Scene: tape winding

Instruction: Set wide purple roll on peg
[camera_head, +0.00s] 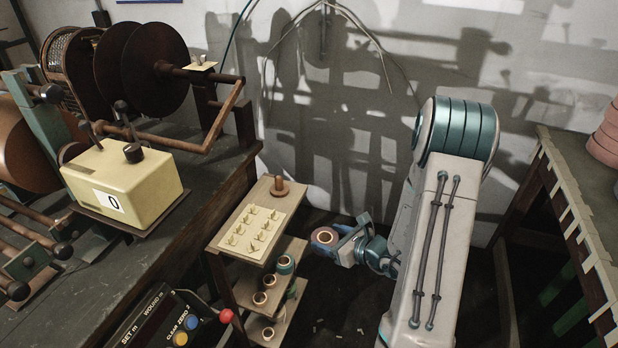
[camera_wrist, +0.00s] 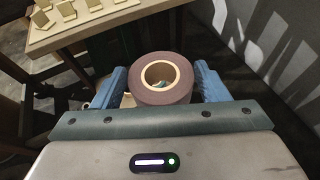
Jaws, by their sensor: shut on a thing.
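The wide purple roll (camera_head: 325,236) has a pale cardboard core. It is between the two blue fingers of my gripper (camera_head: 346,238), to the right of the small wooden stand. In the wrist view the roll (camera_wrist: 188,90) is gripped by its outer sides, with its core hole facing the camera. My gripper (camera_wrist: 160,78) is shut on it. A short wooden peg on a round base (camera_head: 279,187) stands on the stand's top shelf, up and left of the roll, and it is bare.
The stand's top (camera_head: 228,239) carries a cream board (camera_head: 252,232) with several small upright pieces. Lower shelves hold several rolls (camera_head: 285,264). A bench at left holds a cream counter box (camera_head: 122,182) and winding machine. Another table (camera_head: 585,205) stands at right.

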